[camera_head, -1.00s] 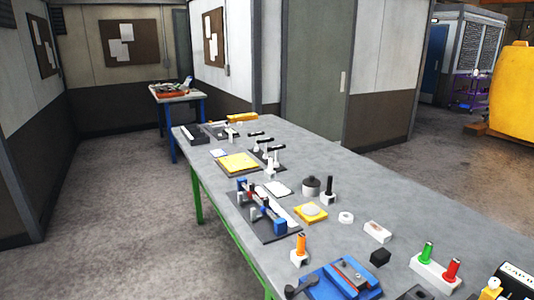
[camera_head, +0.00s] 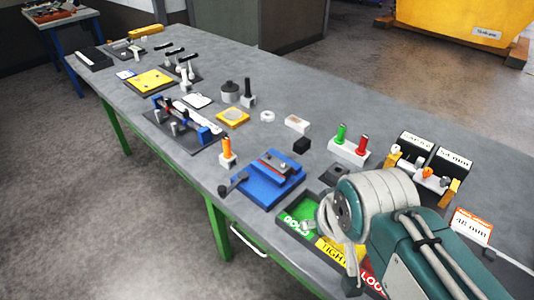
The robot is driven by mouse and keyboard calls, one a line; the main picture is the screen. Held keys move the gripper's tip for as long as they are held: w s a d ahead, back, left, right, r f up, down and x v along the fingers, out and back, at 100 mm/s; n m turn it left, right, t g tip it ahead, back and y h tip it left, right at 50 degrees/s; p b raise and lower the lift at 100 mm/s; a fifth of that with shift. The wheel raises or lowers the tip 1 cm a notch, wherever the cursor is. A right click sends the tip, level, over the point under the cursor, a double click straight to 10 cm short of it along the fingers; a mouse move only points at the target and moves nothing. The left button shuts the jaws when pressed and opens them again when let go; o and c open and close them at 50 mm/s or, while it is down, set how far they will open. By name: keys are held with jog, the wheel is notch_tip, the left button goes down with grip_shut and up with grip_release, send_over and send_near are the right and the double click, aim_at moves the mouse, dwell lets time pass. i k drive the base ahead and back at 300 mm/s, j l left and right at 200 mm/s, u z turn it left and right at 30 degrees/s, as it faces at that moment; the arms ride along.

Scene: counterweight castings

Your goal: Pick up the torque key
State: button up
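I cannot tell for sure which tool is the torque key. My arm reaches in from the lower right, over the near part of the table. My gripper (camera_head: 345,250) appears to hang below the arm's end, partly hidden by it; its finger state is unclear.
A blue fixture (camera_head: 264,181) stands left of my arm. A sorting tray (camera_head: 285,224) with green, yellow and red sections lies below my arm. Black boxes (camera_head: 416,146) with millimetre labels stand at right. The grey table (camera_head: 200,185) has clear surface along its front edge.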

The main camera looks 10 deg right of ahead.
aim_at(175, 52)
jog(key=j+u, duration=0.25)
jog(key=u, duration=0.2)
jog(key=j+u, duration=0.25)
jog(key=u, duration=0.15)
jog(key=i+j+u, duration=0.25)
jog(key=i+j, duration=0.35)
jog(key=i+j+u, duration=0.25)
jog(key=i+j, duration=0.3)
jog(key=i+z, duration=0.15)
jog(key=i, duration=0.35)
jog(key=i+j+z, duration=0.2)
jog(key=i, duration=0.3)
jog(key=i+j+z, duration=0.15)
jog(key=i, duration=0.35)
jog(key=i+l+z, duration=0.15)
jog(key=i+z, duration=0.2)
jog(key=z, duration=0.15)
jog(key=i+z, duration=0.75)
jog(key=z, duration=0.2)
jog(key=i+z, duration=0.45)
jog(key=i, duration=0.25)
